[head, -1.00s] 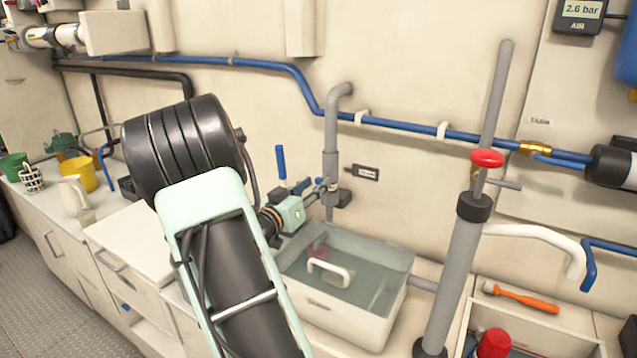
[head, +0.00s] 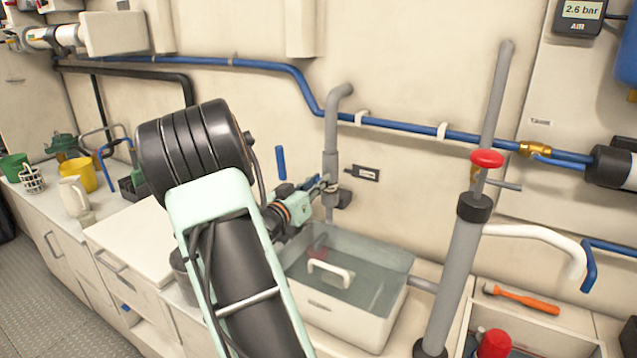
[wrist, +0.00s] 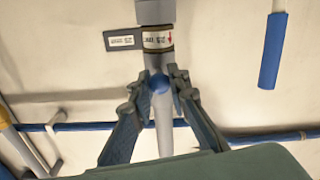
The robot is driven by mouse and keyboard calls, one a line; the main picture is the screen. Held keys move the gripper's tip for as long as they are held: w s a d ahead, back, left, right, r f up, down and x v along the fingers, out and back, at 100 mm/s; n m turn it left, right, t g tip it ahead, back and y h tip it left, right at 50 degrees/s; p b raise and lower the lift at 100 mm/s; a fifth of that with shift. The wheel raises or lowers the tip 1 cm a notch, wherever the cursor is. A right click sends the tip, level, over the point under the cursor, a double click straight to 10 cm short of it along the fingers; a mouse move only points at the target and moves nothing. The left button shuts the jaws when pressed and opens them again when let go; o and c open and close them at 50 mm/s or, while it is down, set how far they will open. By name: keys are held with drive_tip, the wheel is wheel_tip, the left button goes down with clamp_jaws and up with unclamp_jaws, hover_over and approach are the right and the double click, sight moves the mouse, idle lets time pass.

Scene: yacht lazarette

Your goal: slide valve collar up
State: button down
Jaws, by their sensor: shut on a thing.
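A grey vertical pipe (head: 331,118) runs down the wall, with a thicker grey valve collar (head: 331,164) on it, left of a small dark label plate (head: 365,173). My gripper (head: 327,184) is at the lower part of this collar. In the wrist view, the two fingers of my gripper (wrist: 162,84) close in from both sides on a round blue piece (wrist: 160,82) on the pipe. A banded section with a red arrow (wrist: 157,39) shows beside the label plate (wrist: 119,40). The exact contact is small and partly hidden by the fingers.
A blue wall pipe (head: 400,124) and a blue handle (head: 281,162) are near my gripper. A lidded clear-topped box (head: 345,310) stands below. Mugs are on the left counter.

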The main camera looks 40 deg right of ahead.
wheel_tip(320, 180, up, 7)
drive_tip(key=p, duration=0.5)
drive_tip(key=shift+r, duration=0.2)
drive_tip(key=shift+f, duration=0.1)
drive_tip(key=c, duration=1.8)
unclamp_jaws()
drive_tip(key=shift+a, duration=0.1)
drive_tip(key=v, duration=1.2)
